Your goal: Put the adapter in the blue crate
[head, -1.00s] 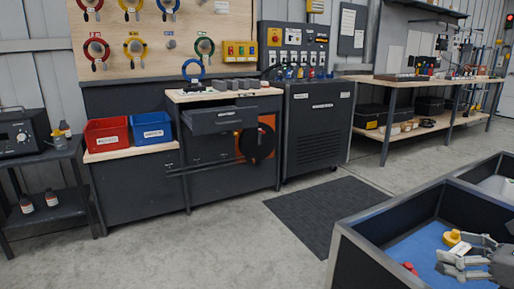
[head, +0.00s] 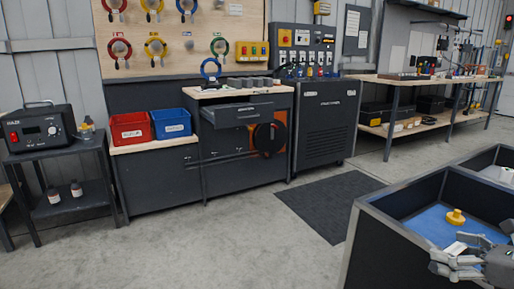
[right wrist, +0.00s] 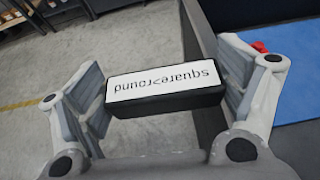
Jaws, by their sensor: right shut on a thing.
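The adapter (right wrist: 166,85) is a dark block with a white label reading "square>round", seen upside down in the right wrist view. My right gripper (right wrist: 165,95) is shut on it, one finger at each end. In the head view the right gripper (head: 455,260) is at the lower right by the large dark tote, and the adapter's pale label (head: 455,248) shows between the fingers. The blue crate (head: 173,124) stands far off on the left, on a low wooden top. Its inside looks empty from here. My left gripper is not in view.
A red crate (head: 131,129) stands directly left of the blue one. The large dark tote (head: 395,225) has a blue floor with a yellow knob-like part (head: 455,217). A dark mat (head: 330,203) lies before the workbench, whose drawer (head: 240,112) is open. Bare floor stretches at left.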

